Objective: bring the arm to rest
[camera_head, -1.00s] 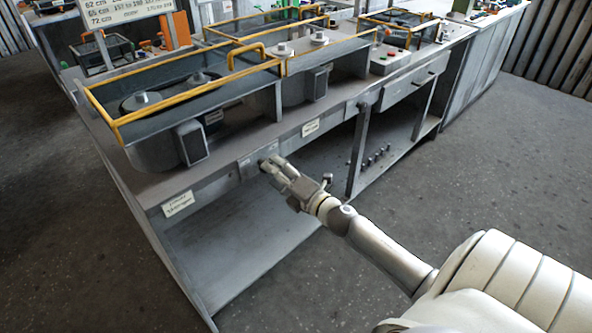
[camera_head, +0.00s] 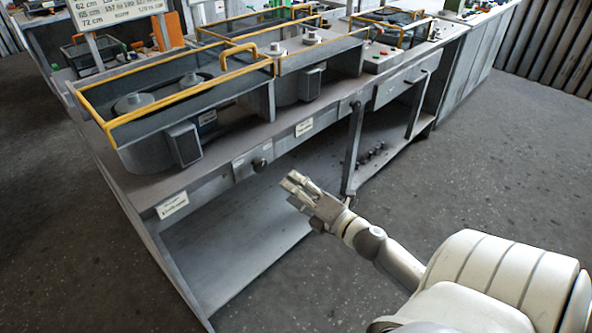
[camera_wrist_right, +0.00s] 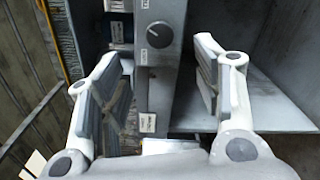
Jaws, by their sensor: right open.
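My right gripper (camera_head: 293,186) is open and empty in the head view. It is in free air in front of the bench, apart from the bench's front edge. In the right wrist view its two fingers (camera_wrist_right: 160,90) stand wide apart with nothing between them. Beyond them is the bench's front panel with a dark round knob (camera_wrist_right: 160,35). The same knob (camera_head: 259,164) shows on the bench front in the head view. My left gripper is in neither view.
The grey workbench (camera_head: 140,188) carries housings under yellow-framed guards (camera_head: 150,118). Below it is an open lower shelf (camera_head: 235,255). A drawer (camera_head: 400,82) and a red-buttoned control box (camera_head: 378,58) are farther right. The floor (camera_head: 490,170) to the right is clear.

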